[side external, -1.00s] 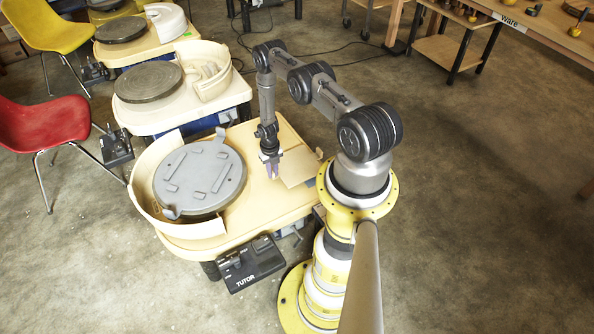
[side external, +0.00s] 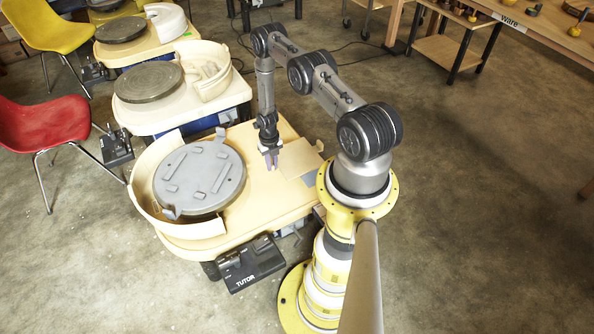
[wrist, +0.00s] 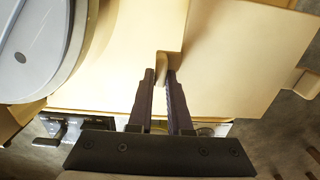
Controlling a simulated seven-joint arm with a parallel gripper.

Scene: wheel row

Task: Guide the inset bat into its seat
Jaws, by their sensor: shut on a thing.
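The inset bat, a thin tan square board (side external: 299,160) with small edge tabs, is to the right of the round grey wheel plate. It also fills the right of the wrist view (wrist: 235,62). My gripper (side external: 271,164) is shut on a tab at the bat's left edge; its dark fingers in the wrist view (wrist: 161,75) have the tab between them. The bat appears held just above the table. The grey wheel plate (side external: 190,178), with raised bars and edge clips, appears to be the seat. It shows partly at the wrist view's upper left (wrist: 35,45).
A cream splash pan (side external: 143,190) curves around the plate's left side. The cream tabletop (side external: 262,205) between plate and bat is clear. A black pedal (side external: 248,262) sits below the front edge. More wheels (side external: 148,82) stand behind, with a red chair (side external: 40,125) at left.

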